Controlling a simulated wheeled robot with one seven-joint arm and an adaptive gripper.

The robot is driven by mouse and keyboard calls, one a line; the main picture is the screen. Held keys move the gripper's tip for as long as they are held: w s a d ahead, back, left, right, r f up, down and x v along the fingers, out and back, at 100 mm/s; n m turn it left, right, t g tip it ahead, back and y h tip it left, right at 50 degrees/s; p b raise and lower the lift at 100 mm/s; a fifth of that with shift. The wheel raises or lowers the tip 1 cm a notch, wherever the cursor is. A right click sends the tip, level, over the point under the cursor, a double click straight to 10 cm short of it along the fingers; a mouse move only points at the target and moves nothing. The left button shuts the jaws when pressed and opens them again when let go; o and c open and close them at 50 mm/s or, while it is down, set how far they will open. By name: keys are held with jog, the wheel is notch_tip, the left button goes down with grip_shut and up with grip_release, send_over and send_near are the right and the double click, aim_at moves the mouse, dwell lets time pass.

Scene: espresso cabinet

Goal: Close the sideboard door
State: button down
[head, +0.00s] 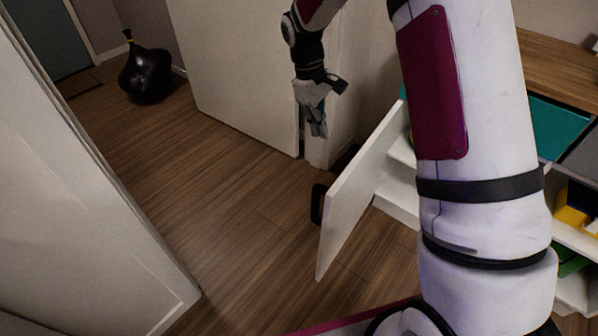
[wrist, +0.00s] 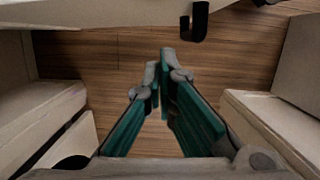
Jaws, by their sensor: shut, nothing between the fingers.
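The white sideboard door (head: 358,195) stands open in the head view, swung out from the sideboard over the floor. Its black handle (head: 318,204) is on the outer face near the free edge. The sideboard (head: 560,62) is at the right, with a wooden top and open shelves, partly hidden by my arm. My gripper (head: 318,132) points down, above and behind the door in the picture, apart from it. In the wrist view my gripper (wrist: 165,62) has its teal fingers shut and empty. A black hook-shaped handle (wrist: 196,24) shows beyond the fingertips beside a pale panel (wrist: 120,12).
Another pale panel (head: 90,170) is at the left. A black bag (head: 146,72) sits on the far floor. The wooden floor (head: 235,210) left of the door is clear. Colored items (head: 575,210) fill the shelves.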

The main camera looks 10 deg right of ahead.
jog(key=s+d+f+b, duration=0.3)
jog(key=s+f+b, duration=0.1)
jog(key=f, duration=0.6)
jog(key=shift+s+d+f, duration=0.15)
jog(key=shift+s, duration=0.15)
